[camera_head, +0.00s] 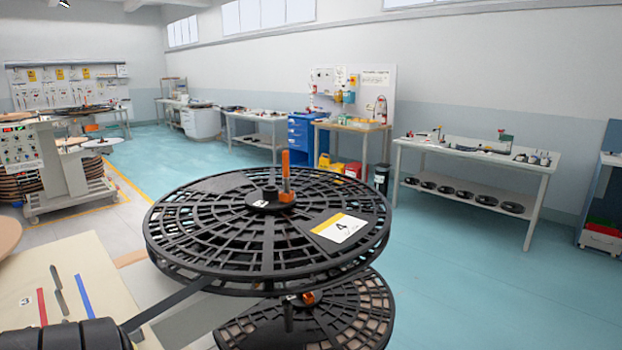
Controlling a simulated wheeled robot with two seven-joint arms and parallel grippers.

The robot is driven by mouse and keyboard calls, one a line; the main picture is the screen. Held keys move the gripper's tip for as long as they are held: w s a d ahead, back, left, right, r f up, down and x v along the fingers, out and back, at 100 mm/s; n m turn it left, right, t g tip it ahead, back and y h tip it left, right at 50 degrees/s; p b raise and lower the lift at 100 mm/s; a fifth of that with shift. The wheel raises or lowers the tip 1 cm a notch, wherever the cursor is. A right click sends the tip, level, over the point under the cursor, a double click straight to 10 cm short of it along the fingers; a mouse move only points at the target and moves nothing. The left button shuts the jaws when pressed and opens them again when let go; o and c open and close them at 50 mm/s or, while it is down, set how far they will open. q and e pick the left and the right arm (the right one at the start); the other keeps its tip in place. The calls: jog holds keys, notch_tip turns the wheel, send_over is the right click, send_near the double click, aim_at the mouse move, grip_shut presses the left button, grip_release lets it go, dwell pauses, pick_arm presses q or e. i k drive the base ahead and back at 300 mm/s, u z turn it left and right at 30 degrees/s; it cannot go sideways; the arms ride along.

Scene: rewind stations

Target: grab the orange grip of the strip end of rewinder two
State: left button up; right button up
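A large black slotted reel (215,235) with a card marked 4 (341,228) lies flat in front of me. An upright orange piece (286,178) stands at its hub. A dark strip (168,302) runs from the reel's near left edge down to a black ribbed cylinder (60,336) at the bottom left. I cannot make out an orange grip on a strip end, and I cannot tell which station is rewinder two.
A second reel (350,315) lies below the first, with a small orange piece (309,297). A pale board (75,265) is at the left. Another machine (65,165) stands farther left. A white bench (475,152) stands at the right. Teal floor (450,270) is clear.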

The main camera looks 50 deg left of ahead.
aim_at(285, 154)
jog(key=i, duration=1.05)
jog(key=u, duration=2.15)
